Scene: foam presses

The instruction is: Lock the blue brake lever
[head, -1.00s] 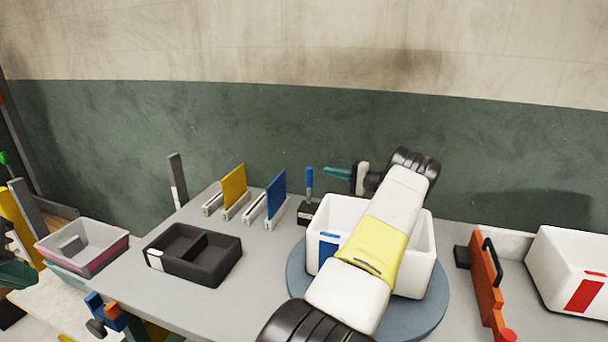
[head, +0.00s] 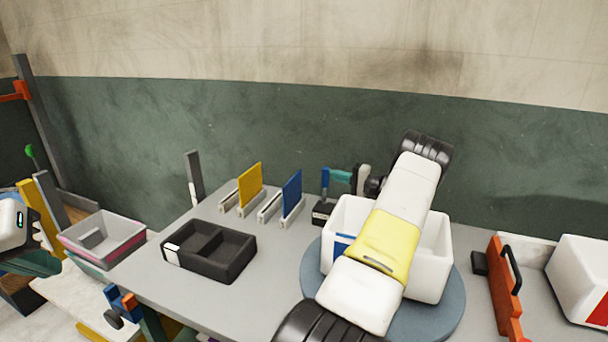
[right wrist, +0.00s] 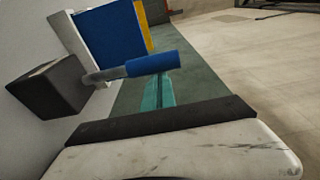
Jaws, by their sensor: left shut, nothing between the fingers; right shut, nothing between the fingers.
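The blue brake lever (head: 325,182) stands upright on a small black block (head: 323,212) at the back of the table. In the right wrist view its blue handle (right wrist: 152,63) sits on a grey rod from the black block (right wrist: 48,87). My right gripper (head: 338,175) is shut and empty, its teal fingers just right of the handle in the head view. In the right wrist view the teal fingers (right wrist: 158,92) end close to the handle; contact cannot be told. What seems to be my left gripper (head: 36,263), shut and teal, is at the far left, partly hidden.
Yellow (head: 250,187) and blue (head: 292,193) plates stand in white rails left of the lever. A black divided tray (head: 245,262) is in front of them. A white bin (head: 435,270) on a round blue-grey base (head: 455,310) lies partly behind my right arm.

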